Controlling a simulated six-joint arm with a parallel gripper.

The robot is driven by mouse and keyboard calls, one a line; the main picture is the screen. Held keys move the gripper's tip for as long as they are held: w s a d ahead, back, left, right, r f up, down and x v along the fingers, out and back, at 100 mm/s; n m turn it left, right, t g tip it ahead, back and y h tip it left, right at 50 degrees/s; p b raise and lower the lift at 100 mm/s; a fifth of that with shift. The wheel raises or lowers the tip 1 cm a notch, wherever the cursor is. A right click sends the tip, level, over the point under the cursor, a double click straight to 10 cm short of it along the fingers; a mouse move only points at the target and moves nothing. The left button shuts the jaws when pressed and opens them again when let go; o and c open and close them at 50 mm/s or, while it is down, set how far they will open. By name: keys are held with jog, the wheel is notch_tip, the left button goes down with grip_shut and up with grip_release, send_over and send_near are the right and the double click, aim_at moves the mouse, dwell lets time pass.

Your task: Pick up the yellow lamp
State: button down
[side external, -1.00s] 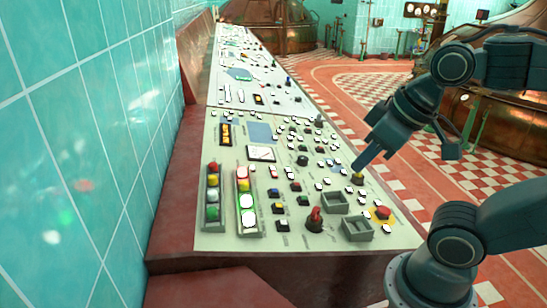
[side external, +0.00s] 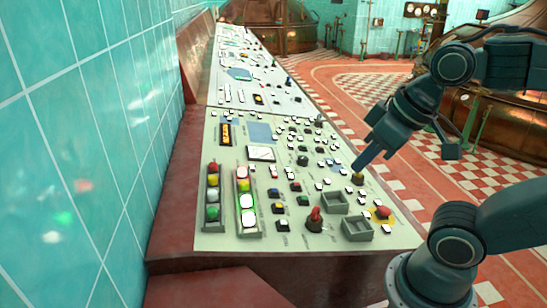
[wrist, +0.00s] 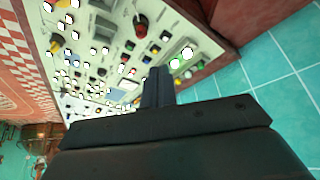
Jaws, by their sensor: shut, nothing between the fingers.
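A yellow lamp (side external: 213,181) sits in the left grey lamp strip of the near panel in the side view, between a red lamp (side external: 213,168) above and a grey-white one (side external: 212,197) below. I cannot pick it out in the wrist view. My gripper (side external: 357,168) is shut and empty, well to the right of that strip. It points down just above a small yellow-topped knob (side external: 358,179); I cannot tell whether they touch. In the wrist view my shut fingers (wrist: 157,86) point toward the panel.
The panel (side external: 215,135) is crowded with buttons. A red knob (side external: 315,220), two grey boxes (side external: 357,228) and a red button on a yellow plate (side external: 382,213) stand near its front edge. A tiled wall (side external: 90,130) rises at left. Open floor lies right of the console.

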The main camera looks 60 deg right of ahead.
jog(key=c, duration=1.1)
grip_release()
jog(key=w, duration=0.1)
jog(key=n+g, duration=0.6)
send_over(244, 186)
jog(key=w+d, duration=0.1)
notch_tip(244, 186, down, 4)
jog(key=shift+d, duration=0.2)
jog(key=shift+f, duration=0.15)
jog(key=shift+f, duration=4.2)
